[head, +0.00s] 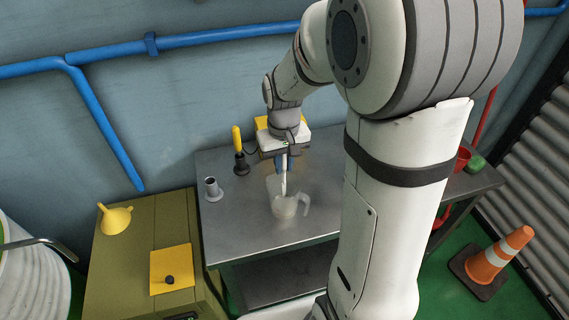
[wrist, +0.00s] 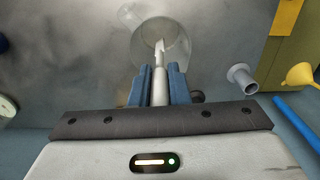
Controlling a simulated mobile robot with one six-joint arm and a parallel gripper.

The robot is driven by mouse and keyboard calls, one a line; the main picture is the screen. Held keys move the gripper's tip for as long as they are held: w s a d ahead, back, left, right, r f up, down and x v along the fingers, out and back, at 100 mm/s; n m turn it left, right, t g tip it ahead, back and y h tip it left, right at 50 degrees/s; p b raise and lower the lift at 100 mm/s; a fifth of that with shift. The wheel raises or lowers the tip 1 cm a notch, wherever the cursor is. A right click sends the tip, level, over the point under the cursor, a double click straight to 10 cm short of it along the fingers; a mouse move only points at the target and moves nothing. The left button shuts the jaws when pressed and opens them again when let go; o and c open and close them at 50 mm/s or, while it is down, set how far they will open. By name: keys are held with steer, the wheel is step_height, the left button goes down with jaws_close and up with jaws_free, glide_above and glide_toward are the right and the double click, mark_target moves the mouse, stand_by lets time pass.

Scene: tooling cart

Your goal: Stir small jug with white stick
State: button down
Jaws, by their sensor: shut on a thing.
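My gripper (head: 282,165) is shut on the white stick (head: 284,184) and holds it pointing down over the cart top. In the wrist view, the blue fingers (wrist: 158,72) press on the stick (wrist: 160,55) from both sides. The small jug (head: 284,210) is translucent, with a handle on its right, and stands upright on the metal top below my gripper. In the wrist view, the stick's lower end shows within the round outline of the jug (wrist: 183,48). The stick appears to be inside the jug; whether it touches the wall or bottom I cannot tell.
A grey metal cylinder (head: 212,189) stands left of the jug on the cart top (head: 235,225). A yellow-handled tool (head: 238,145) stands behind it. A yellow funnel (head: 115,219) sits on the olive cabinet at left. The cart top in front of the jug is clear.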

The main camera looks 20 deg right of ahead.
steer(key=shift+r+p, duration=2)
steer(key=shift+r, duration=1.05)
